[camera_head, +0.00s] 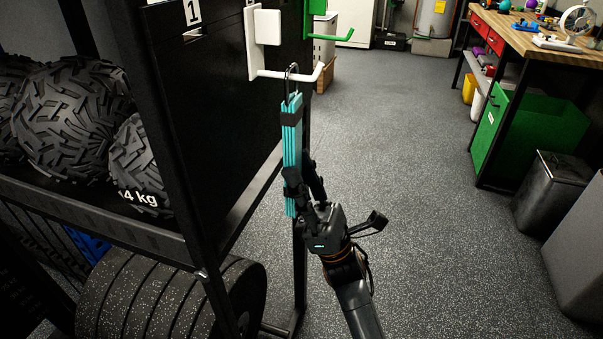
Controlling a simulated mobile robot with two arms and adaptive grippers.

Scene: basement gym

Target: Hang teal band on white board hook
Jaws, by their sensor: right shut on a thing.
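The teal band (291,155) is a folded, upright strip with a black strap and a dark metal hook loop (291,80) at its top. My right gripper (303,180) is shut on the band's lower half from the right. The white board hook (288,74) sticks out to the right from a white plate on the black board (213,90), with an upturned tip. The loop is at the hook's arm, near its outer end; I cannot tell whether it is over the arm or just in front of it. My left gripper is not in view.
A green hook (325,37) sits behind the white one. The black rack at left holds large treaded balls (75,120) above and speckled weight plates (165,297) below. A workbench (530,40) and green bin (535,130) stand at right. The middle floor is clear.

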